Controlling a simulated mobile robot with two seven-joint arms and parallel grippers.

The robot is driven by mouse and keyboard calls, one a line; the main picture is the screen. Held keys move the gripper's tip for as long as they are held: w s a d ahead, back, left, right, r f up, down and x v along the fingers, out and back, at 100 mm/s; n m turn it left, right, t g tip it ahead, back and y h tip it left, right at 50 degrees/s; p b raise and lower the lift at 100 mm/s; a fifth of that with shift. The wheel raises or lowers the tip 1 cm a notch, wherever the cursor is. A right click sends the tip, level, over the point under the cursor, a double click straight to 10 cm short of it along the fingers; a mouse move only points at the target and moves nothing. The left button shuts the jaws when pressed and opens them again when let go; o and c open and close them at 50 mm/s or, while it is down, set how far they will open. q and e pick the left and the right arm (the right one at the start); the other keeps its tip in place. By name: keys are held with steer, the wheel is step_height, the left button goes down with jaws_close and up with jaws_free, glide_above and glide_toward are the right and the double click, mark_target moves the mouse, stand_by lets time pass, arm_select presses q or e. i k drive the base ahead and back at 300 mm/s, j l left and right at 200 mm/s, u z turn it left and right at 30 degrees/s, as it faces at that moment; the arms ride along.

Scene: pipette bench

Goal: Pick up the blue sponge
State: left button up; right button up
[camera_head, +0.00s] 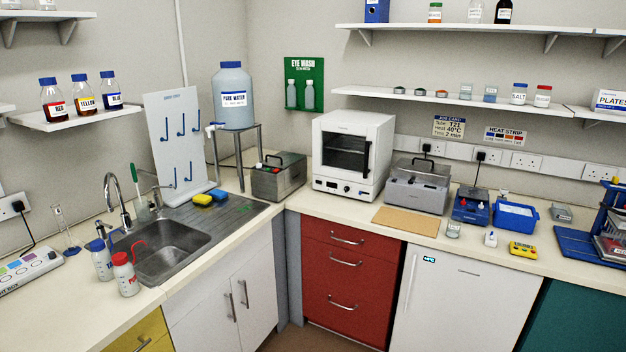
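The blue sponge (203,199) lies on the grey draining board (228,212) to the right of the sink basin. I cannot tell whether the two sponges touch. Nothing covers the blue sponge. Neither of my grippers shows in the head view.
The sink (160,254) with its tap (118,195) is left of the sponges. A pegboard (172,140) stands behind them. A water carboy (233,95) on a stand and a grey metal bath (278,177) are to the right. Two wash bottles (124,274) stand at the front left.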

mark_target(218, 194)
steer(key=i+u, duration=0.25)
steer(key=i, duration=0.2)
steer(key=i+l+u, duration=0.25)
steer(key=i, duration=0.15)
steer(key=i+l+u, duration=0.3)
steer(key=i, duration=0.15)
steer(key=i+l+u, duration=0.25)
steer(key=u, duration=0.25)
steer(key=i+l+u, duration=0.5)
steer(key=k+j, duration=0.05)
steer(key=k, duration=0.05)
